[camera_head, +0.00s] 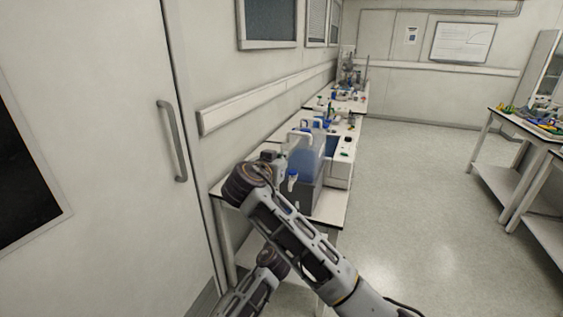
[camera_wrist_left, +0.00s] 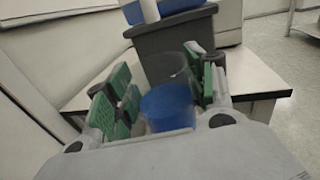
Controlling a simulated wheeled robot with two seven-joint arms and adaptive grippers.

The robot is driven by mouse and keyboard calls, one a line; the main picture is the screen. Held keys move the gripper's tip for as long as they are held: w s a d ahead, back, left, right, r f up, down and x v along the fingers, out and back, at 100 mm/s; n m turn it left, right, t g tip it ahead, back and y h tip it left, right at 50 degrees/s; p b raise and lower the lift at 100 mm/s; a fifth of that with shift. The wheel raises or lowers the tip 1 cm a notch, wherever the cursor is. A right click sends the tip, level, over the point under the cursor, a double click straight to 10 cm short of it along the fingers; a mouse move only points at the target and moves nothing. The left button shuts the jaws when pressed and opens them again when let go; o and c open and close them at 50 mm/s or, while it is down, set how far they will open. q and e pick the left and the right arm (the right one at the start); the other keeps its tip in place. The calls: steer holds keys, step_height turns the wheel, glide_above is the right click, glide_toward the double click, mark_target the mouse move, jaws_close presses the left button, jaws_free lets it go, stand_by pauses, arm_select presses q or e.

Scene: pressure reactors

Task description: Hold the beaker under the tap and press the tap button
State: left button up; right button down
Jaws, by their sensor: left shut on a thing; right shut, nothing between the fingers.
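A water container (camera_head: 306,160) with blue liquid stands on a grey stand (camera_head: 306,195) at the near end of the bench. Its tap (camera_head: 292,181), with a blue and white end, sticks out at the front. My right gripper (camera_head: 279,164) is shut and empty, beside the container just above the tap; whether it touches a button cannot be told. My left gripper (camera_wrist_left: 166,84) is shut on the beaker (camera_wrist_left: 173,66), with green pads at its sides. The beaker is clear, with blue in its lower part. The left gripper and beaker are hidden in the head view.
The white bench (camera_head: 333,208) runs back along the wall with more equipment on it. A door with a handle (camera_head: 173,140) is close on the left. Another table (camera_head: 535,135) stands at the right. The floor (camera_head: 430,200) between is clear.

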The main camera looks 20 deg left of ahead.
arm_select(q)
steer(key=shift+s+p, duration=0.45)
steer(key=shift+s, duration=1.15)
